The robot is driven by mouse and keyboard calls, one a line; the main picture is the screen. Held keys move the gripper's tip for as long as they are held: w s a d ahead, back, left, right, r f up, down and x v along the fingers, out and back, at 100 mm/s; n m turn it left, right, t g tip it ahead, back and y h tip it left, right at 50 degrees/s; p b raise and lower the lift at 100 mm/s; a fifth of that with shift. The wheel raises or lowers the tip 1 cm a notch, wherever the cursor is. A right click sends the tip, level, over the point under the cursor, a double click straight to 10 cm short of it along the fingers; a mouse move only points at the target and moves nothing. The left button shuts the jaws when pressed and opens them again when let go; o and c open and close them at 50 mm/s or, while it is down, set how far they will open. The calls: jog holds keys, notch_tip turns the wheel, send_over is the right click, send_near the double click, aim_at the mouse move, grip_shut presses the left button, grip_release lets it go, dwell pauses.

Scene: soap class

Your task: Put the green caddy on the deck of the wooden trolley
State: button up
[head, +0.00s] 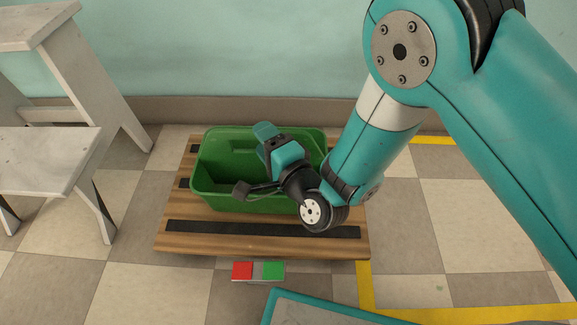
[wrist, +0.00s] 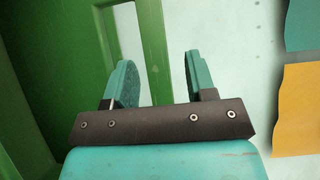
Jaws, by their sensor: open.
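The green caddy (head: 222,170) sits on the wooden deck of the trolley (head: 190,243), towards the back, and looks upright. The deck has black strips across it.
A white step stool (head: 60,150) stands at the left. Yellow lines (head: 365,290) mark the tiled floor at the right. A pale blue wall (head: 220,50) is behind.

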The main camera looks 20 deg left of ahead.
jog(key=p+v, duration=0.3)
jog(key=v, duration=0.6)
jog(key=shift+s+d+r, duration=0.1)
jog(key=shift+s+d, duration=0.1)
jog(key=shift+d, duration=0.05)
jog(key=shift+s+d, duration=0.3)
jog(key=shift+d, duration=0.05)
jog(key=shift+w, duration=0.1)
jog(key=w+d+r+n+g+h, duration=0.2)
jog(key=w+d+r+n+g, duration=0.1)
jog(key=r, duration=0.3)
jog(key=w+d+r+n+g+h, duration=0.2)
jog(key=w+r+n+h, duration=0.1)
jog(key=r, duration=0.2)
jog(key=s+d+r+n+g+h, duration=0.2)
jog(key=s+d+r+n+g, duration=0.1)
jog(key=s+d, duration=0.4)
jog(key=s+d+r+n+g+h, duration=0.2)
jog(key=s+d+r+n, duration=0.4)
jog(key=d, duration=0.4)
jog(key=shift+s+d+r+g+h, duration=0.15)
jog(key=shift+s+r+g+h, duration=0.2)
jog(key=shift+r+g, duration=0.45)
